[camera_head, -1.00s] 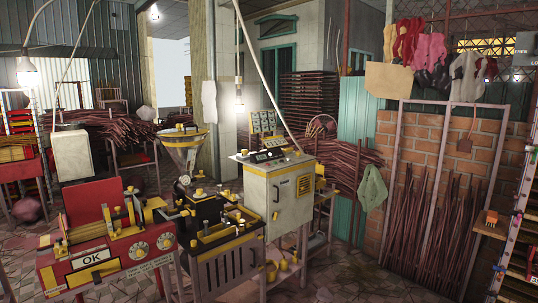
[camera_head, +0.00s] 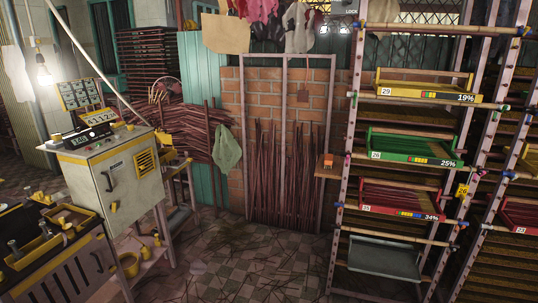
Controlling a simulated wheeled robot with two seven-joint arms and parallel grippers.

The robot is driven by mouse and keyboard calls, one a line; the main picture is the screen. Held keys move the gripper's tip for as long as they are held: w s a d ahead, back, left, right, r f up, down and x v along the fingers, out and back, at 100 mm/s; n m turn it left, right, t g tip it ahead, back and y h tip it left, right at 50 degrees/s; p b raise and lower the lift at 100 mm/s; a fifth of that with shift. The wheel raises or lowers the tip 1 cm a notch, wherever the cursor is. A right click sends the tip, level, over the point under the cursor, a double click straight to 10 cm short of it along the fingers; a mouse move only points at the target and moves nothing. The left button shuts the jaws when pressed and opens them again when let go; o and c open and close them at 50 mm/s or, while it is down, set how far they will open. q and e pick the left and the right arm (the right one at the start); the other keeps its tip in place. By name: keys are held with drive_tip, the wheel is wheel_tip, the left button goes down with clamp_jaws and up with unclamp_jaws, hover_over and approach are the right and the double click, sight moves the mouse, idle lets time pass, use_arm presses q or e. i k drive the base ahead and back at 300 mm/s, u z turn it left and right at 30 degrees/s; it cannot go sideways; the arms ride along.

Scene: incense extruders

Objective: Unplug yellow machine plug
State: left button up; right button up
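No yellow plug can be made out in the head view. A black and yellow machine (camera_head: 62,255) stands at the lower left, cut off by the picture's edge. Beside it is a pale control cabinet (camera_head: 118,180) with a yellow vent and a display on top that seems to read 4112. A white cable or pipe (camera_head: 92,58) runs down from the top left toward the cabinet. Neither of my grippers is in view.
A rack (camera_head: 340,165) at the right holds a yellow tray (camera_head: 425,92), a green tray (camera_head: 415,149) and a red tray (camera_head: 400,201). Bundles of dark sticks (camera_head: 285,180) lean on the brick wall. The tiled floor (camera_head: 245,262) between machines and rack is mostly open.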

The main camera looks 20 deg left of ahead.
sight(57, 136)
drive_tip(key=u, duration=0.3)
drive_tip(key=i, duration=2)
drive_tip(key=u, duration=1.1)
drive_tip(key=i, duration=1.55)
drive_tip(key=u, duration=1.9)
drive_tip(key=i, duration=0.55)
drive_tip(key=u, duration=0.45)
